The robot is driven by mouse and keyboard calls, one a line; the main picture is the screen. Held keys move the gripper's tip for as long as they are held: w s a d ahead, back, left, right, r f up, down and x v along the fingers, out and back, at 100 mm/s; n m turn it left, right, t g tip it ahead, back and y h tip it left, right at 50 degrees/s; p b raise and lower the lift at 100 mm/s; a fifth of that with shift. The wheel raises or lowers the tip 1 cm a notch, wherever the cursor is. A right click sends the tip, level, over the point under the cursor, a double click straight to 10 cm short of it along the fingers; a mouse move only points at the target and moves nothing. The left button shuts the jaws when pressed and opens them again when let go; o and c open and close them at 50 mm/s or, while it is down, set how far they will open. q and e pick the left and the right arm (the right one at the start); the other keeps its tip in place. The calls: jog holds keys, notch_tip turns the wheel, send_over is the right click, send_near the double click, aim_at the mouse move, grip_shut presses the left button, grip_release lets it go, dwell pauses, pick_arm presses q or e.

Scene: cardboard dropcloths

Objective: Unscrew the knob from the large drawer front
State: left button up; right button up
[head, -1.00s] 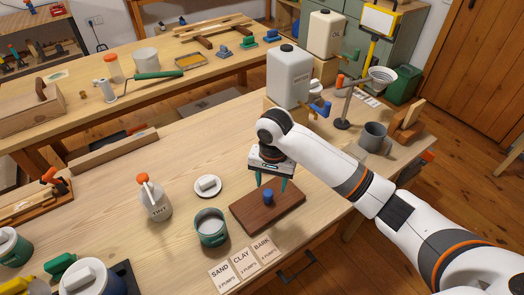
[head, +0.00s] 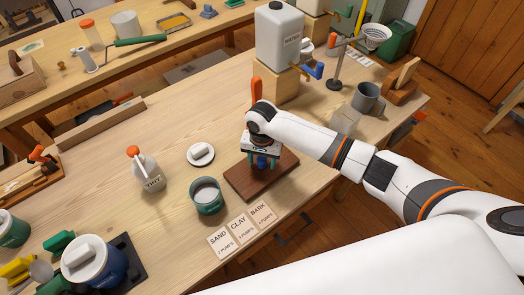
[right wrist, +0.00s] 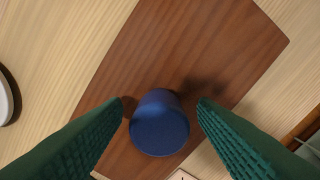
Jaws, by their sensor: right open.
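The drawer front (head: 279,177) is a dark reddish-brown wooden board lying flat on the bench. Its knob (right wrist: 160,125) is blue and round-topped and stands up from the board; in the head view it shows small between my fingers. My right gripper (head: 262,161) points down over the board, open. In the right wrist view, the green ribbed fingers of the right gripper (right wrist: 166,104) are on both sides of the knob, with a visible gap on each side. My left gripper is not in view.
A green mug (head: 207,198) and cards reading SAND, CLAY and BARK (head: 239,228) lie close to the board's left and front. A white jug (head: 280,40) on a wooden block stands behind. A white dish (head: 201,155) and TINT bottle (head: 147,172) are to the left.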

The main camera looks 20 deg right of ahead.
jog(key=shift+f, duration=0.3)
jog(key=c, duration=1)
jog(key=n+p, duration=0.2)
jog(key=n, duration=0.1)
jog(key=shift+r+n, duration=0.25)
jog(key=shift+n, duration=0.05)
jog(key=shift+c, duration=0.2)
jog(key=n+p, duration=0.1)
jog(key=n, duration=0.2)
jog(key=shift+n, duration=0.3)
jog(key=n+p, duration=0.1)
jog(key=n, duration=0.4)
jog(key=shift+d+f, duration=0.1)
jog(key=shift+f, duration=0.05)
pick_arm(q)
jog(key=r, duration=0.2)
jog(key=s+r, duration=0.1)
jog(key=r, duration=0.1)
pick_arm(e)
jog(key=n, duration=0.5)
